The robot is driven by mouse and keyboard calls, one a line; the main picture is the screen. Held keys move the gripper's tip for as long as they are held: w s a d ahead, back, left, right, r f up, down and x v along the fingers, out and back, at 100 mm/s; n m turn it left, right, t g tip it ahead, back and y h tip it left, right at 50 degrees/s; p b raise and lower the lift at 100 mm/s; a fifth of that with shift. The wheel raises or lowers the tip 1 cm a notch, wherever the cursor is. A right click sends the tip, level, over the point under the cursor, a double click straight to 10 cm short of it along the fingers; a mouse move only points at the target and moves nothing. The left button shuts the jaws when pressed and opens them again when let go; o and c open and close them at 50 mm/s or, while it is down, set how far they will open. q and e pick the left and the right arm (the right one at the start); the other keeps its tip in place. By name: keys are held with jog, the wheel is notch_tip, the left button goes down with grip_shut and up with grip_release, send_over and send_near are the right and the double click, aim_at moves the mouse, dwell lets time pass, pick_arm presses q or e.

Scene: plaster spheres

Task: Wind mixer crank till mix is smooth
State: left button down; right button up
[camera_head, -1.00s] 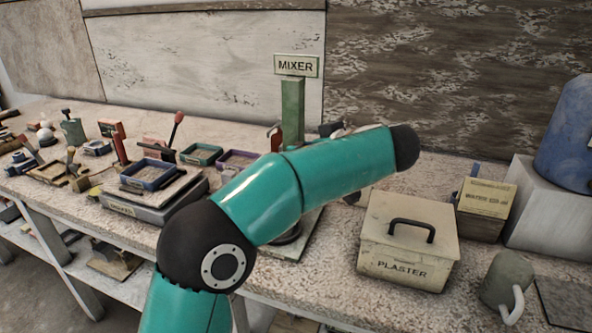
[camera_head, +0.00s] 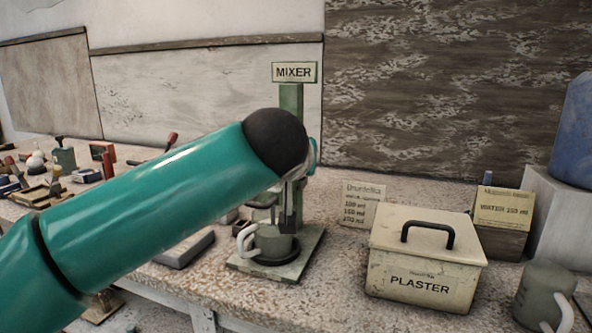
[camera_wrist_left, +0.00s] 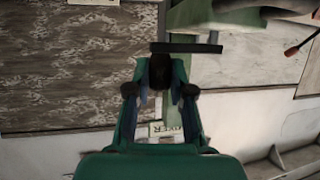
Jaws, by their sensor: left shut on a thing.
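The green mixer (camera_head: 290,100) stands on the bench under its MIXER sign (camera_head: 294,72). A grey-green cup (camera_head: 273,243) with a pale handle stands on its base plate (camera_head: 305,258); the mix inside cannot be seen. My left arm crosses from the left and ends in front of the mixer's upper part, hiding most of the crank and gripper in the head view. In the left wrist view, my left gripper (camera_wrist_left: 160,84) is shut on the dark crank handle (camera_wrist_left: 159,70), just below the dark crank bar (camera_wrist_left: 190,48). My right gripper is not in view.
A PLASTER box (camera_head: 425,270) with a black handle stands right of the mixer, with a paper card (camera_head: 361,202) behind it. A WATER box (camera_head: 503,210) and a grey mug (camera_head: 545,292) stand farther right. Several small tools and trays crowd the bench's left.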

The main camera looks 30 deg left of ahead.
pick_arm(q)
jog(key=shift+s+m+h, duration=0.15)
jog(key=shift+m+h, duration=0.15)
jog(key=shift+h, duration=0.1)
jog(key=c, duration=1.3)
grip_release()
jog(key=shift+s, duration=0.15)
jog(key=v, duration=1.1)
jog(key=shift+s+d, duration=0.1)
jog(key=shift+s, duration=0.35)
